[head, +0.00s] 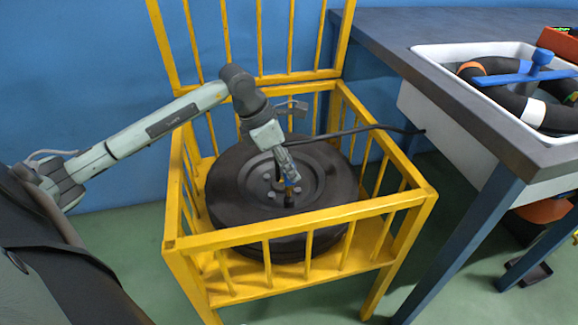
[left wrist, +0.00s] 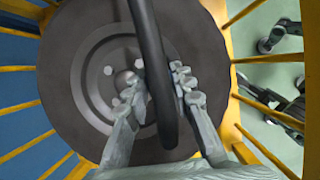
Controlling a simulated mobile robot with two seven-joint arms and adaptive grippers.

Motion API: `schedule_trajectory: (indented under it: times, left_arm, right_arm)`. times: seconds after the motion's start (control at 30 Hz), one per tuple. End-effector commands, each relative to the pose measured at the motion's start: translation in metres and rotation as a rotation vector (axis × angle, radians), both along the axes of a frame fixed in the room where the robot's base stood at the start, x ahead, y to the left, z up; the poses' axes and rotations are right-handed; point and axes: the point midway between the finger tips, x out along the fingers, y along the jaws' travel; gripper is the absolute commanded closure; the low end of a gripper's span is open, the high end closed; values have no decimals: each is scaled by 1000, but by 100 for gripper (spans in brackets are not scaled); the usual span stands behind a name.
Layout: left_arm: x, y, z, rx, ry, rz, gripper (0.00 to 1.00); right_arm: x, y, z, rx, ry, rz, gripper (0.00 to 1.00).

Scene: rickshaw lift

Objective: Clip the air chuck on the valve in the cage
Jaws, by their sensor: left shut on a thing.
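A black wheel (head: 225,187) lies flat in the yellow cage (head: 300,232); its grey hub with bolts also shows in the left wrist view (left wrist: 88,75). My left gripper (head: 284,167) reaches down over the hub, inside the cage. My right gripper is not in view.
The hose (head: 350,131) runs right over the cage rail to the bench. The cage's barred back (head: 258,40) stands upright behind. A grey bench (head: 400,30) with a white basin (head: 425,52) holding a black tube (head: 505,95) stands close on the right.

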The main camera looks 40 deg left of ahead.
Motion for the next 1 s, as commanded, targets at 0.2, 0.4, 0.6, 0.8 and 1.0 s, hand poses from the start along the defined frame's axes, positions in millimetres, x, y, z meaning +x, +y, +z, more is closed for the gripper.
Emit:
schedule_trajectory:
  times: [0.2, 0.4, 0.6, 0.8, 1.0]
  left_arm:
    - [0, 0, 1, 0, -1, 0, 100]
    - [0, 0, 1, 0, -1, 0, 100]
    - [0, 0, -3, 0, -1, 0, 100]
    - [0, 0, -3, -1, -2, 0, 100]
    - [0, 0, -3, 0, -1, 0, 100]
  right_arm:
    - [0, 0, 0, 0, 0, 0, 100]
    - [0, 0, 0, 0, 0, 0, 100]
    - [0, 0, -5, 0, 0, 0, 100]
    - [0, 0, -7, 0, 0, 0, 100]
    - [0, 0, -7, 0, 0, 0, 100]
